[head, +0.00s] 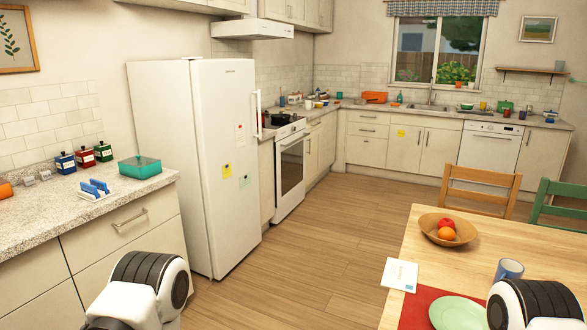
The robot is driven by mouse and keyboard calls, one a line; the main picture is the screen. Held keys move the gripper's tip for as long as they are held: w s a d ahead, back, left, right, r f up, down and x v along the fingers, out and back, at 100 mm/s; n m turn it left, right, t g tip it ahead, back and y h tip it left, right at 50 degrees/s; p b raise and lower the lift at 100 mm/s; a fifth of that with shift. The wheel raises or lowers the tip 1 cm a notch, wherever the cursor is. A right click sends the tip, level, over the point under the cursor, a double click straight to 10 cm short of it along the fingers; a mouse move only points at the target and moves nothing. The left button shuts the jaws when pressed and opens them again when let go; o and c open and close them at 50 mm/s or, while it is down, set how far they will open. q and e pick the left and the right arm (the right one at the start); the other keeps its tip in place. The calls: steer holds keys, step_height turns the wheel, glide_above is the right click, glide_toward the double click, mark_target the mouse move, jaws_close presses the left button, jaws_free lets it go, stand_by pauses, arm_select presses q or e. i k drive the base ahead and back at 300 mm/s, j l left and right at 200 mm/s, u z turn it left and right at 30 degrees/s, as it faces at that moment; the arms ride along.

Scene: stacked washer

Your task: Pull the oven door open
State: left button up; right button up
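The white oven (291,170) stands against the left wall, beyond the tall white fridge (200,160). Its door (292,172) has a dark glass window and a handle bar (294,137) along the top, and looks shut. The oven is far from me, across the floor. Parts of my two arms show at the bottom left and bottom right. Neither gripper is in view, so I cannot see their fingers.
A wooden table (480,255) with a fruit bowl (447,229), mug (509,269) and green plate (457,313) is at the right. A counter (125,190) is at the left. The wooden floor (320,240) between them is clear towards the oven.

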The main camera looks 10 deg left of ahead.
mark_target(290, 152)
steer(key=i+j+u, duration=0.55)
steer(key=i, duration=0.2)
steer(key=i+j+u, duration=0.15)
steer(key=i+u, duration=0.15)
steer(key=i+z, duration=0.35)
steer(key=i, duration=0.2)
steer(key=i+j+z, duration=0.15)
steer(key=i+z, duration=0.15)
steer(key=i, duration=0.25)
steer(key=i+j+z, duration=0.35)
steer(key=i, duration=0.15)
steer(key=i+z, duration=0.45)
steer(key=i, duration=2.35)
steer(key=l, duration=0.05)
